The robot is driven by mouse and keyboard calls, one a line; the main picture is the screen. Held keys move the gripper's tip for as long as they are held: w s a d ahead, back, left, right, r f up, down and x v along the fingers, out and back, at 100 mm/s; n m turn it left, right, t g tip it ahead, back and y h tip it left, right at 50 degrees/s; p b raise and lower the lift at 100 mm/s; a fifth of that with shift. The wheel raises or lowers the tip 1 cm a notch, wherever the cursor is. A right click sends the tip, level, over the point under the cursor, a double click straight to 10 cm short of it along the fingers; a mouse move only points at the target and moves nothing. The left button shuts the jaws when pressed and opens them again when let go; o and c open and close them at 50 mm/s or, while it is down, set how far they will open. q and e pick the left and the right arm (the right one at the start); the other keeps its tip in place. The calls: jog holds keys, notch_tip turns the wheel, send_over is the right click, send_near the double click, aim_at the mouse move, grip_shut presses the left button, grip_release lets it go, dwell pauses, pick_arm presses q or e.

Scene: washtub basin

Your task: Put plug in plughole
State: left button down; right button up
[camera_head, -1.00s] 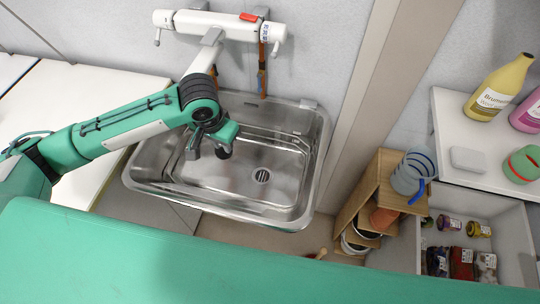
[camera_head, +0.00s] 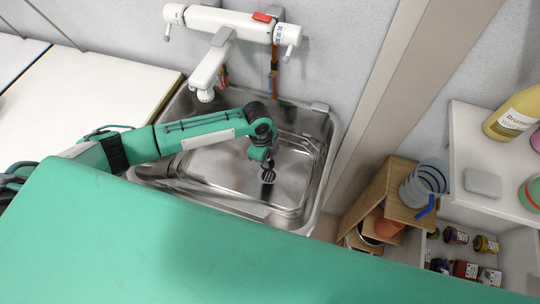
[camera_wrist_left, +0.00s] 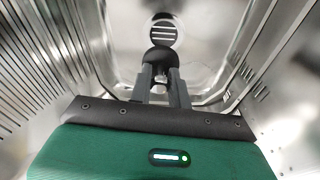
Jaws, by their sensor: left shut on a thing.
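The plughole (camera_head: 268,177) is a round slotted drain in the floor of the steel sink (camera_head: 215,195). In the left wrist view the plughole (camera_wrist_left: 164,33) is at the top middle. My left gripper (camera_wrist_left: 162,80) is shut on the black plug (camera_wrist_left: 160,56), which sits between its fingertips and the plughole and overlaps the drain's near edge in that view. In the head view my left gripper (camera_head: 267,163) is low in the sink, just by the plughole. The plug is hard to make out there. I cannot tell whether it touches the drain. My right gripper is not in view.
A white tap (camera_head: 215,65) reaches over the sink's back left. A white worktop (camera_head: 90,95) lies left of the sink. A wooden shelf unit (camera_head: 375,200) with a blue-striped cup (camera_head: 425,180) stands to the right, beside a white shelf (camera_head: 470,150).

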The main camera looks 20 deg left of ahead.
pick_arm(q)
jog(key=shift+w+d+f+m, duration=0.1)
jog(key=shift+f+m, duration=0.3)
jog(key=shift+f, duration=0.05)
jog(key=shift+w+d+f+m, duration=0.1)
jog(key=shift+f+m, duration=0.3)
jog(key=shift+f, duration=0.05)
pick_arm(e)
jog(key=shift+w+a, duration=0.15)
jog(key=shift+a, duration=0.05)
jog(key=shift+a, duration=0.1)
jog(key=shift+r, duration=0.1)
